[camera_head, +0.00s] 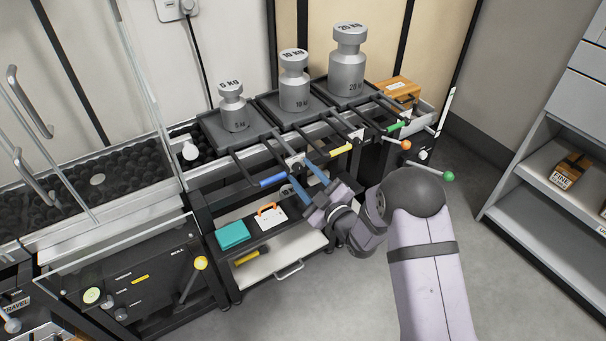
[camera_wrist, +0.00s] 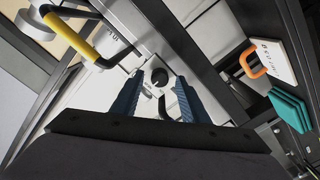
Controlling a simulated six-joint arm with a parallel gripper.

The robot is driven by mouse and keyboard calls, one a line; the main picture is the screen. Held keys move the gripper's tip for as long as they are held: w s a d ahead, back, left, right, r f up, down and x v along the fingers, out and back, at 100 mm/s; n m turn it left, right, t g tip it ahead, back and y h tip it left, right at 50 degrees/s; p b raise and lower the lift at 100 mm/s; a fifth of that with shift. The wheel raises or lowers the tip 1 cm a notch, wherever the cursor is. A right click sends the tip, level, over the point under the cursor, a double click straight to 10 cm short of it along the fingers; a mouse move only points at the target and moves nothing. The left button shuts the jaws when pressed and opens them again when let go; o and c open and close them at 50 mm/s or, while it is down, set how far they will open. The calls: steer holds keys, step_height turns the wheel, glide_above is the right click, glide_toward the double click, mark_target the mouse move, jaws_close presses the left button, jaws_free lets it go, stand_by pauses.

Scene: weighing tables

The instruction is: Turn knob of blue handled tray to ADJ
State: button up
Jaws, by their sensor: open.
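The blue-handled tray (camera_head: 212,128) is the leftmost of three trays and bears a 5 KG weight (camera_head: 233,108). Its blue handle (camera_head: 273,180) sticks out at the front. A dark round knob (camera_wrist: 159,76) on a pale plate (camera_head: 296,161) lies just right of that handle; the plate is partly hidden in the head view. My gripper (camera_head: 304,179) is open, its blue fingers pointing at the plate. In the wrist view the knob lies between the fingertips of my gripper (camera_wrist: 160,88); whether they touch it I cannot tell. The knob's lettering is too small to read.
A yellow handle (camera_head: 341,150) sticks out to the right, close to my gripper; it also shows in the wrist view (camera_wrist: 75,35). A green handle (camera_head: 393,127) is farther right. Open floor lies in front.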

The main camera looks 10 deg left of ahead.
steer(key=shift+w+a, duration=0.1)
steer(key=shift+c, duration=0.3)
jaws_close()
steer(key=shift+m, duration=0.3)
steer(key=m, duration=1)
steer(key=shift+m, duration=0.4)
